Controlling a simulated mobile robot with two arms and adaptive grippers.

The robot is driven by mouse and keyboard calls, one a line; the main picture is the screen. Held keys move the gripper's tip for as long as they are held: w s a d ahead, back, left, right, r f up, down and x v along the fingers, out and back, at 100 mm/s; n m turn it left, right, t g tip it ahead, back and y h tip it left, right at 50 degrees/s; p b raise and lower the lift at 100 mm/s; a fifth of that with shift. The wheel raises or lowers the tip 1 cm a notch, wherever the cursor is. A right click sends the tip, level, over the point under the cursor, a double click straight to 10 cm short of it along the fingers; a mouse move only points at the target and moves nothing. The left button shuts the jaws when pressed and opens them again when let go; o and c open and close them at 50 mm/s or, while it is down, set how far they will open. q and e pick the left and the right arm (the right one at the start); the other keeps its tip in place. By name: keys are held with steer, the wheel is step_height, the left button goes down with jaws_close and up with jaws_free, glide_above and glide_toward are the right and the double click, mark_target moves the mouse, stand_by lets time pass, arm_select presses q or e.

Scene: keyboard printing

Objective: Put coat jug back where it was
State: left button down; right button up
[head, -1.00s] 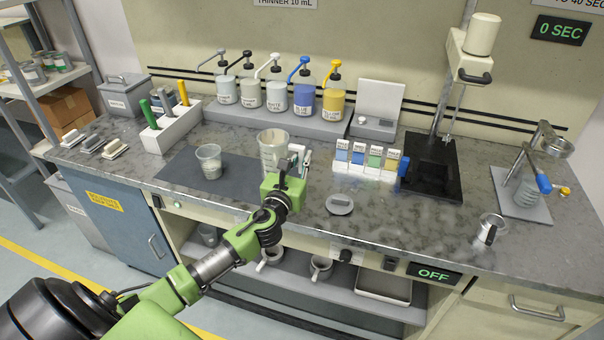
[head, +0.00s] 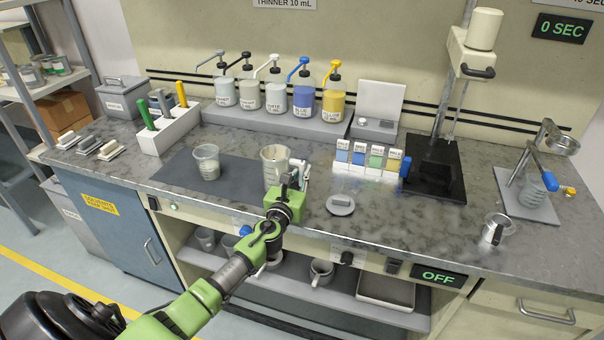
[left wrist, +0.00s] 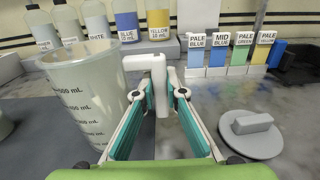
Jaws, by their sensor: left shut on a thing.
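A tall pale translucent jug (head: 276,167) with mL marks is at the right part of the dark mat (head: 236,182). It looks upright. In the left wrist view the jug (left wrist: 88,100) fills the left side, its white handle (left wrist: 158,72) toward me. My left gripper (head: 294,182) is shut on that handle; its green-padded fingers (left wrist: 158,105) are on either side of it. Whether the jug's base touches the mat is hard to tell. My right gripper is not in view.
A smaller cup (head: 207,162) stands left of the jug. A grey lid (head: 340,205) lies to the right, in front of a row of colour cards (head: 370,160). Pump bottles (head: 277,97) line the back. Counter between the lid and the metal cup (head: 497,228) is clear.

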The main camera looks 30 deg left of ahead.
arm_select(q)
steer(key=c, duration=2.1)
jaws_free()
steer(key=shift+f, duration=0.1)
steer(key=v, duration=1.2)
steer(key=shift+s, duration=0.1)
